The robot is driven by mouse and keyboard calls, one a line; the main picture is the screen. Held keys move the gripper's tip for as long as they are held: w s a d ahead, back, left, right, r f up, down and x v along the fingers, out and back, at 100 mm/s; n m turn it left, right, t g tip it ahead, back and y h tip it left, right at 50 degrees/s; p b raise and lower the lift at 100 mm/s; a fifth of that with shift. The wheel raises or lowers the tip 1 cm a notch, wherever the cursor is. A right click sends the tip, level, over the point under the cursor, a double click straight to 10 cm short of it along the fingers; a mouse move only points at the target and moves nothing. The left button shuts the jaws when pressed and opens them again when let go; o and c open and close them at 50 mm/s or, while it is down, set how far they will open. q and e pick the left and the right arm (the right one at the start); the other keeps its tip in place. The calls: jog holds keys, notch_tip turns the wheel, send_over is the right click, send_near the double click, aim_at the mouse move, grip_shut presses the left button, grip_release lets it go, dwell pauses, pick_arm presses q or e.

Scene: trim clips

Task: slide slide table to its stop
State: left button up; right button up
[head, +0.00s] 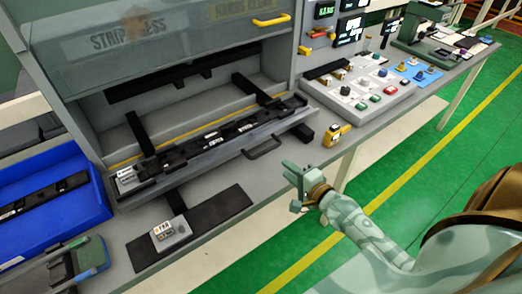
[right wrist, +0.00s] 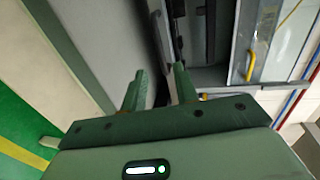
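The slide table (head: 215,150) is a grey tray under the raised press door, carrying a long black trim strip (head: 225,132) with small clips and labels. It sits forward of the press opening and has a dark bar handle (head: 262,149) on its front edge. My right gripper (head: 290,178) is in front of the bench, below and right of the handle, apart from it. In the right wrist view, its two green fingers (right wrist: 158,78) are spread with nothing between them. My left gripper is not in view.
The press door has a yellow handle (head: 271,20). A yellow device (head: 336,134) stands at the bench edge, right of the tray. A blue bin (head: 75,220) is at left. The green floor is clear.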

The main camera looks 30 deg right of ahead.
aim_at(264, 152)
jog(key=b+x, duration=0.2)
jog(key=x, duration=1)
jog(key=shift+w+a+f, duration=0.1)
jog(key=shift+w+f, duration=0.05)
jog(key=shift+w, duration=0.25)
grip_shut()
